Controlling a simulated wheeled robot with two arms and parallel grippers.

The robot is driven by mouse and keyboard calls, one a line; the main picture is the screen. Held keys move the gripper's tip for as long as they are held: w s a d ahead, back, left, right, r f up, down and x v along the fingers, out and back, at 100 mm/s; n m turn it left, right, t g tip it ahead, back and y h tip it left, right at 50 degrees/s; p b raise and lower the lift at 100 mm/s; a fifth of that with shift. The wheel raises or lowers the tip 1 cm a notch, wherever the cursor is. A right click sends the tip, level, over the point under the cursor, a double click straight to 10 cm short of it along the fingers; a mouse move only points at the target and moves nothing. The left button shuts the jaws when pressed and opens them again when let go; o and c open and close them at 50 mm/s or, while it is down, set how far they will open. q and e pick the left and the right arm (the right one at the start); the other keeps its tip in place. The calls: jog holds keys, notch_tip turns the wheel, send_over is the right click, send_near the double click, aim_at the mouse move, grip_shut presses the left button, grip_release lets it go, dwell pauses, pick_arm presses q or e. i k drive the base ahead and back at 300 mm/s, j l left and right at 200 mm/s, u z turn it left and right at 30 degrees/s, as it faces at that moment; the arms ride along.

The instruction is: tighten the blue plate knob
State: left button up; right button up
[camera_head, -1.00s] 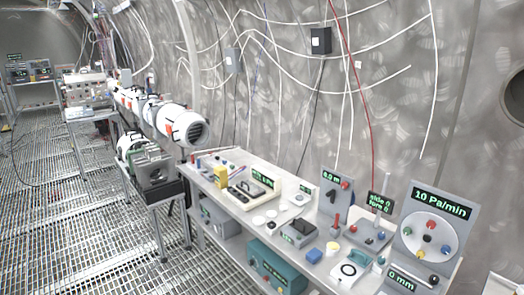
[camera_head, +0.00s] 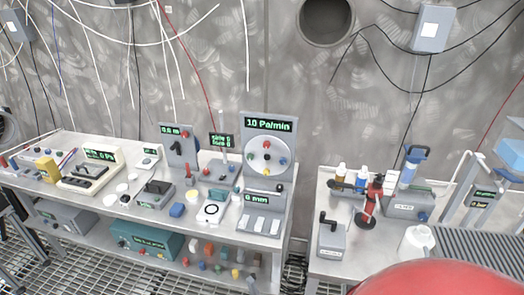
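A round white plate (camera_head: 258,149) with small coloured knobs is mounted on an upright grey panel (camera_head: 285,174). The panel's display (camera_head: 268,124) reads "10 Pa/min". It stands at the right end of the left bench. A red knob (camera_head: 267,143) is at the top of the plate and a dark one (camera_head: 267,157) is near its middle. The other knobs are too small for me to tell clearly which one is blue. Neither of my grippers is in view, and nothing touches the plate.
The left bench (camera_head: 104,210) holds several instruments, including a "0 mm" box (camera_head: 262,199) below the plate. A gap separates it from a right bench (camera_head: 350,262) with bottles and a red stand (camera_head: 370,200). A large red rounded surface, unidentified, covers the lower right.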

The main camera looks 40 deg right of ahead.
aim_at(283, 160)
jog(key=z, duration=1.3)
jog(key=i+j+u, duration=0.2)
jog(key=i+j, duration=0.45)
jog(key=i, duration=0.15)
